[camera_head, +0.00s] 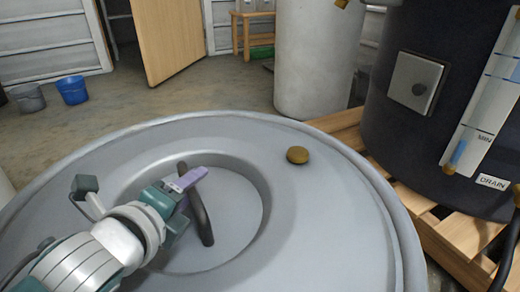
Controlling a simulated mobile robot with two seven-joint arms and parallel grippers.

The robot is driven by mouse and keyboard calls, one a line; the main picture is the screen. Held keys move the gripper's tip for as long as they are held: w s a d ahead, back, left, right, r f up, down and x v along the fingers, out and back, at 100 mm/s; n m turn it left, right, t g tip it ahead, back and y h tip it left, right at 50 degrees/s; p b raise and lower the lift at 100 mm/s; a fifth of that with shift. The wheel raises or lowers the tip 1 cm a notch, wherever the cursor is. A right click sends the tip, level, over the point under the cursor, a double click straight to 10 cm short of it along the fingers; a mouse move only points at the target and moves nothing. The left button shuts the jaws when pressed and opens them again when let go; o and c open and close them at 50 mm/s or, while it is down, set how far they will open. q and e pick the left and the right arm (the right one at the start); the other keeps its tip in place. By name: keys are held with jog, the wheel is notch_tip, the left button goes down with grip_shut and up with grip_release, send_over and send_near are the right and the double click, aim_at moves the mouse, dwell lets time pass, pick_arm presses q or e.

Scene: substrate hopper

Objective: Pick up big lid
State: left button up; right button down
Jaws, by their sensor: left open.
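The big lid (335,215) is a wide grey disc that fills the lower middle of the view. It has a round recess, with a dark bar handle (203,222) running across the recess floor. A small brass-coloured knob (298,155) sits on the lid's upper right area. My left gripper (187,181), with a purple finger pad, is open at the far end of the handle and covers part of it. I cannot tell whether its fingers touch the handle or straddle it. My right gripper is not in view.
A dark tank (400,130) with a level gauge and a DRAIN label stands close on the right, on a wooden pallet (455,240). A pale cylinder (315,60) stands behind the lid. A blue bucket (72,90) and a grey bucket (28,98) stand far left. Open floor lies between.

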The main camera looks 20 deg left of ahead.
pick_arm(q)
jog(key=shift+w, duration=0.25)
jog(key=shift+s, duration=0.15)
jog(key=c, duration=0.3)
grip_shut()
dwell(0.7)
jog(key=shift+w+r, duration=0.2)
jog(key=shift+s+d, duration=0.1)
